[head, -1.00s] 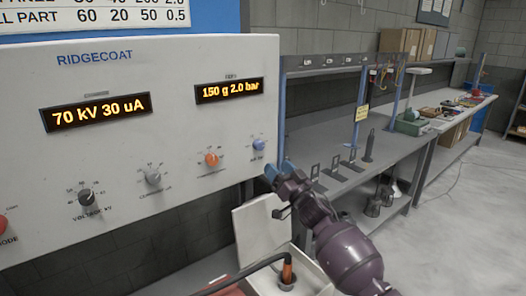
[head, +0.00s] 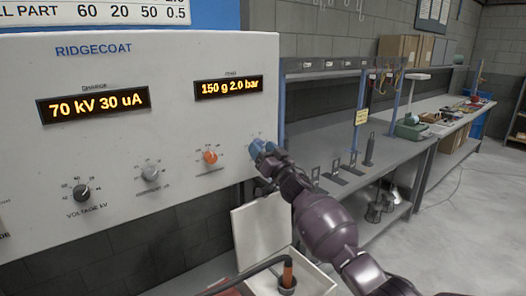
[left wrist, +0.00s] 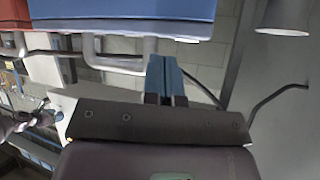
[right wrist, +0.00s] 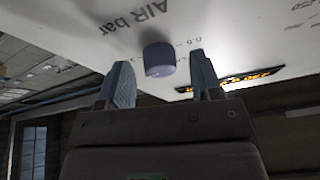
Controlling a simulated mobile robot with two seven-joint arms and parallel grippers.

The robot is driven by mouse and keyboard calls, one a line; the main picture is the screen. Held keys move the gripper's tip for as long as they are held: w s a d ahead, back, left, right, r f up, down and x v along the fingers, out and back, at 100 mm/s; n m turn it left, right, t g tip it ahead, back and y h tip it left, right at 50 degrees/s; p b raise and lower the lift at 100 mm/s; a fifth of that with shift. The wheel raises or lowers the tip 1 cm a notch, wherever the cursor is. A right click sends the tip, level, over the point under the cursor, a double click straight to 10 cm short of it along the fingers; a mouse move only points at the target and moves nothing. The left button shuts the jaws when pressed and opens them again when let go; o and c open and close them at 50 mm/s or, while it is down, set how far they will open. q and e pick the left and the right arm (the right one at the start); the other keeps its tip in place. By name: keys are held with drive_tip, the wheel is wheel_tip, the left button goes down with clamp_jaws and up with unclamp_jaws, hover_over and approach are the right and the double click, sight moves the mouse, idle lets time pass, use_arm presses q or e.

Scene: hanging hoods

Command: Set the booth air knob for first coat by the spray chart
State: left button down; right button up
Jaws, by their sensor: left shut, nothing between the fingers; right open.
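The booth control panel (head: 120,150) is a white RIDGECOAT box with lit displays. The right display (head: 229,87) reads 150 g 2.0 bar; the left display (head: 94,103) reads 70 kV 30 uA. The blue air knob (right wrist: 159,59), labelled AIR bar, sits between the open fingers of my right gripper (right wrist: 165,82) in the right wrist view, with no clear contact. In the head view my right gripper (head: 262,150) covers the knob. The spray chart (head: 120,12) is cut off at the top; its lowest row reads 60 20 50 0.5. My left gripper (left wrist: 167,80) is shut and empty.
An orange knob (head: 210,157), a grey current knob (head: 150,173) and a black voltage knob (head: 82,193) sit left of my right gripper. Below is an open white box (head: 262,232). A grey bench (head: 330,150) stands to the right.

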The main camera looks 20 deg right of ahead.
drive_tip(key=c, duration=0.9)
drive_tip(key=shift+c, duration=0.2)
drive_tip(key=shift+n, duration=0.4)
drive_tip(key=n+g+y, duration=0.1)
drive_tip(key=n, duration=0.2)
drive_tip(key=n+g+y, duration=0.1)
drive_tip(key=n, duration=0.2)
drive_tip(key=n+y, duration=0.2)
drive_tip(key=shift+w+d+r+n+g, duration=0.1)
drive_tip(key=shift+d+n+g, duration=0.2)
drive_tip(key=shift+n+g, duration=0.1)
drive_tip(key=n+g, duration=0.1)
drive_tip(key=n, duration=0.2)
drive_tip(key=n+g+y+p, duration=0.1)
drive_tip(key=n, duration=0.2)
drive_tip(key=shift+r+y, duration=0.1)
drive_tip(key=shift+y, duration=0.2)
drive_tip(key=shift+n+g, duration=0.4)
drive_tip(key=shift+n, duration=0.1)
drive_tip(key=o, duration=0.9)
drive_tip(key=shift+o, duration=0.2)
drive_tip(key=shift+d, duration=0.1)
